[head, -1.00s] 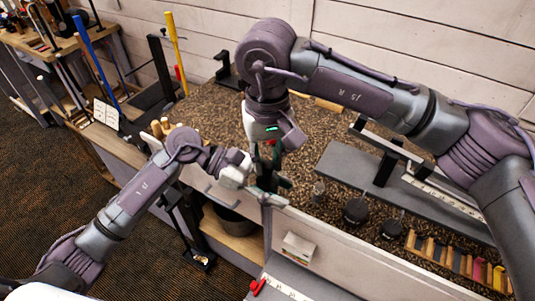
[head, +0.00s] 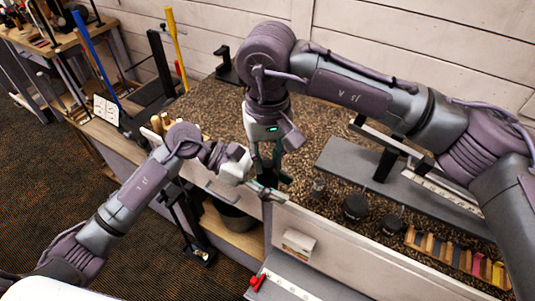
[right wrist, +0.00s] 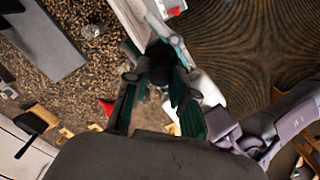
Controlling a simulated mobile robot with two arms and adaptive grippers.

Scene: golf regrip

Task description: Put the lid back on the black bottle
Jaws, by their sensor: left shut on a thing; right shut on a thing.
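A small dark shape, which I take as the black bottle (head: 268,181), shows between my two grippers at the counter's front edge. My left gripper (head: 268,193) comes in from the left, low down, and is shut on it. My right gripper (head: 267,166) points down from above and is shut at its top, where the lid would be. In the right wrist view a dark round thing (right wrist: 160,66) lies between the green-padded fingers of my right gripper (right wrist: 160,78). The lid's outline and whether it touches the bottle cannot be told; fingers hide it.
The speckled counter (head: 215,105) lies behind the grippers. A grey plate (head: 440,198) with a ruler and black stand is to the right. Two black round things (head: 355,207) (head: 391,226) and a row of coloured blocks (head: 460,259) stand along the right front. A small white box (head: 298,243) sits below.

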